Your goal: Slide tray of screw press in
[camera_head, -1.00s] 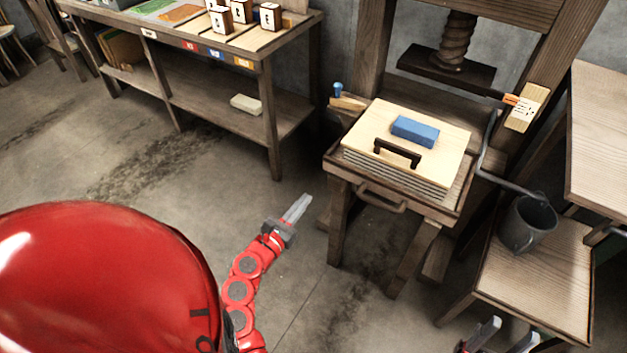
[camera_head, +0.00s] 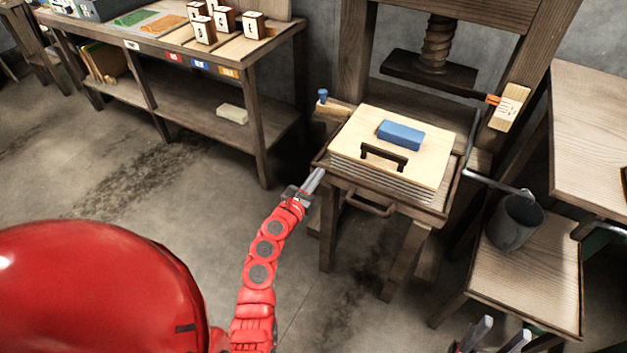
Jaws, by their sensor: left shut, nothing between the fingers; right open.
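The screw press (camera_head: 437,45) stands at the back right, with its dark pressing plate (camera_head: 430,72) raised on the screw. The tray (camera_head: 433,208) sticks out in front of the press and has a handle (camera_head: 370,204) on its front edge. A stack of sheets under a pale board (camera_head: 415,165) lies on it, with a black handle and a blue block (camera_head: 400,134) on top. My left gripper (camera_head: 315,180) is shut and empty, at the tray's left front corner; whether it touches is unclear.
A grey bucket (camera_head: 515,222) stands on a low wooden table (camera_head: 540,270) right of the press. A workbench (camera_head: 190,60) with several small boxes stands at the back left. The floor (camera_head: 140,190) between is clear.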

